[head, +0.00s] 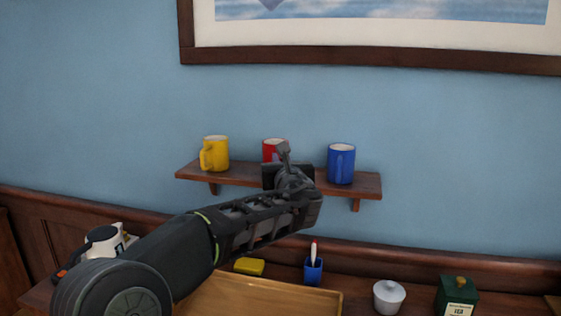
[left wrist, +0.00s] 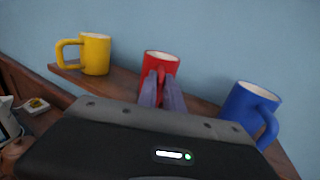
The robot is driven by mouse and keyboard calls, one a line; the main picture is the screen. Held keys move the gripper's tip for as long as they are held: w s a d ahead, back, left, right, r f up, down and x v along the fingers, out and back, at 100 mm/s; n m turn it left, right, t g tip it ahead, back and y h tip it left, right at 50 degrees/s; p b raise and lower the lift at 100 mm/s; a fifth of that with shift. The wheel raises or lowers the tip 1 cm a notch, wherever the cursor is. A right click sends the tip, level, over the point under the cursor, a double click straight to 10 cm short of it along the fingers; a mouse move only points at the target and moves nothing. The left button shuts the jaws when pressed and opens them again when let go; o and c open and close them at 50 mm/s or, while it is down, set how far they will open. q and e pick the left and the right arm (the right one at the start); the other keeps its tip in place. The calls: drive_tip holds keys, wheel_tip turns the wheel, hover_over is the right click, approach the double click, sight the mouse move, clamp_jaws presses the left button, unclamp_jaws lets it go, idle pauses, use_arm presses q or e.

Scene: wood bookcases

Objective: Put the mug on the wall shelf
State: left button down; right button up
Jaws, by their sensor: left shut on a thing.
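A red mug (head: 272,148) is upright at the middle of the wooden wall shelf (head: 240,176), largely hidden behind my left gripper (head: 284,152) in the head view. In the left wrist view the left gripper (left wrist: 161,90) has its two fingers shut on the red mug (left wrist: 161,62). Its base is hidden, so I cannot tell whether it touches the shelf. A yellow mug (head: 215,153) stands upright at the shelf's left end. A blue mug (head: 341,163) stands upright toward the right end. My right gripper is not in view.
A framed picture (head: 380,58) hangs above the shelf.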

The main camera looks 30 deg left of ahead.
use_arm(q)
drive_tip(key=shift+f, duration=0.15)
drive_tip(key=c, duration=1.5)
unclamp_jaws()
drive_tip(key=shift+d+r, duration=0.1)
drive_tip(key=shift+r, duration=0.1)
drive_tip(key=b+v, duration=0.2)
drive_tip(key=v, duration=1)
drive_tip(key=shift+f, duration=0.1)
